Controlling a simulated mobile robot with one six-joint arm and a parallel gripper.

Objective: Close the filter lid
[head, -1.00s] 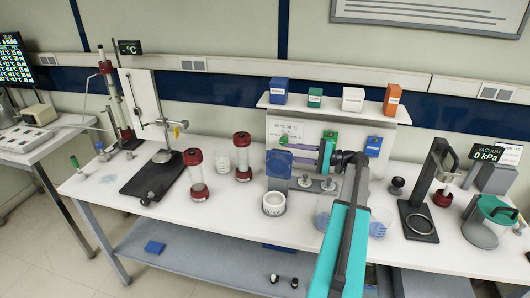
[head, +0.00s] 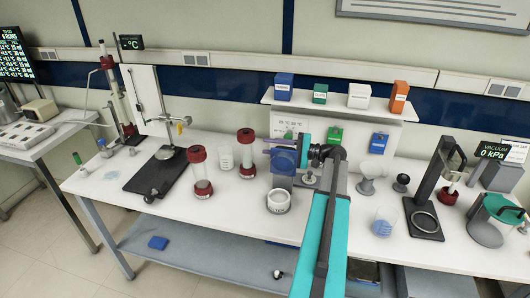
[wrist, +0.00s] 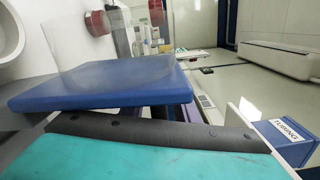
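A grey round vessel (head: 483,233) stands at the right end of the bench, with a green round lid (head: 499,207) and a black bar on it. The lid looks raised at a tilt, but its exact angle is unclear. My gripper (head: 282,145) is far to its left, at a blue panel (head: 283,160) with a clear part. In the wrist view, a blue slab (wrist: 100,88) with a clear sheet fills the near view. It hides most of my purple fingers, so their opening does not show. I cannot tell which of these bears the filter lid.
A white cup (head: 278,201) stands in front of the blue panel. Red-capped columns (head: 200,172) stand to the left. A funnel (head: 368,178), a clear beaker (head: 383,222) and a black stand (head: 424,215) lie between my arm and the green lid.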

